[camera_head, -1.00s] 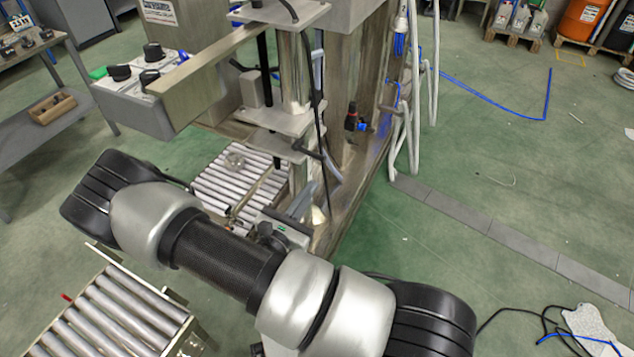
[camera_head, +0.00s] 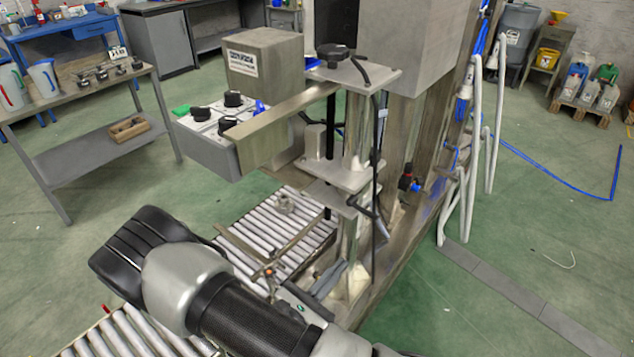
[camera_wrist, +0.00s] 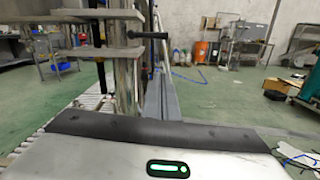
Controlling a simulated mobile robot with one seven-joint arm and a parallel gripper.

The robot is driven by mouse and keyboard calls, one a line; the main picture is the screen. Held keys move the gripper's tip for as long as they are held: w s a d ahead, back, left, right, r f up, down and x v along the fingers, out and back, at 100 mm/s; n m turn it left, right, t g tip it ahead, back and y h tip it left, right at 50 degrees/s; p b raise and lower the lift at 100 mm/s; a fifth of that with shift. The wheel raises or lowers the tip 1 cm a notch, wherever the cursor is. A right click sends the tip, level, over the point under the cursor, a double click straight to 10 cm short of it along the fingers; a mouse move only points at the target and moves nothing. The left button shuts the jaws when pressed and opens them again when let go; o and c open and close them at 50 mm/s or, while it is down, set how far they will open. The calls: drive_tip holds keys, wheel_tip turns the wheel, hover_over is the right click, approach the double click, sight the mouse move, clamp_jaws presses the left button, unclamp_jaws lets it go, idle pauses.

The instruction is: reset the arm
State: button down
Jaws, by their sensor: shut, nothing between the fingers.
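My arm (camera_head: 235,308) runs across the lower left of the head view, in front of the roller conveyor and the steel machine. In the wrist view the silver body of my gripper (camera_wrist: 165,150), with a black edge and a green light, fills the bottom. My gripper is shut and holds nothing. Its fingertips are not clearly visible.
The machine (camera_head: 345,170) with its control box (camera_head: 215,130) stands close beyond my arm. A roller conveyor (camera_head: 265,230) passes under it; more rollers (camera_head: 120,335) lie at lower left. A grey workbench (camera_head: 90,125) is at left. Green floor (camera_head: 500,225) is mostly open at right.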

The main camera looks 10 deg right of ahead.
drive_tip(key=s+d+r+m+g+y, duration=0.2)
drive_tip(key=s+d+r+m+g, duration=0.25)
drive_tip(key=r+m+g, duration=0.35)
drive_tip(key=s+d+r+m+g+y, duration=0.3)
drive_tip(key=s+r+m+g, duration=0.25)
drive_tip(key=r+m, duration=0.35)
drive_tip(key=s+a+r+m+t+y+p, duration=0.1)
drive_tip(key=r+m+t+y+p, duration=0.1)
drive_tip(key=r+p, duration=0.3)
drive_tip(key=s+a+r+m+t+y+p, duration=0.1)
drive_tip(key=r+p, duration=0.4)
drive_tip(key=r, duration=0.9)
drive_tip(key=s+a+r+m+t+y+p, duration=0.1)
drive_tip(key=r+m+y+p, duration=0.4)
drive_tip(key=r, duration=0.5)
drive_tip(key=shift+s+a+r+m+t+p, duration=0.15)
drive_tip(key=shift+s+a+m+t+p, duration=0.25)
drive_tip(key=shift+a+t, duration=0.55)
